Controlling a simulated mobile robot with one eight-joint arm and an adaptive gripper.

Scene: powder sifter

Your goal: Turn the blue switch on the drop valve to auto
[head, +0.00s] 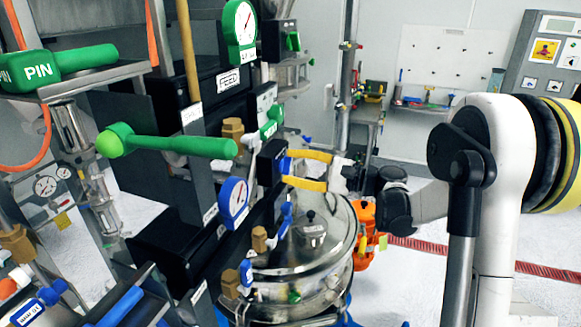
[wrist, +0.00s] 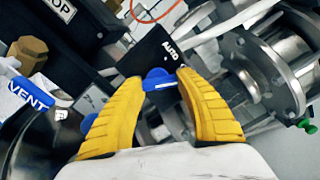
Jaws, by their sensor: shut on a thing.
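The blue switch (wrist: 159,80) sits on a black panel (wrist: 150,52) marked AUTO in the wrist view. My gripper (wrist: 158,82) has its two yellow fingers on either side of the switch and is shut on it. The AUTO label is just above the switch, toward the right finger. In the head view, my gripper (head: 291,168) reaches in from the right against the black switch box (head: 270,162). Only a little of the blue switch (head: 284,163) shows there, and its exact pointing direction is hard to tell.
A round steel vessel (head: 290,262) stands below my gripper. A green handle (head: 175,144), a blue-rimmed gauge (head: 233,203) and a green gauge (head: 240,28) crowd the left. In the wrist view, a blue VENT tag (wrist: 32,97) and steel pipe flanges (wrist: 265,75) flank the switch.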

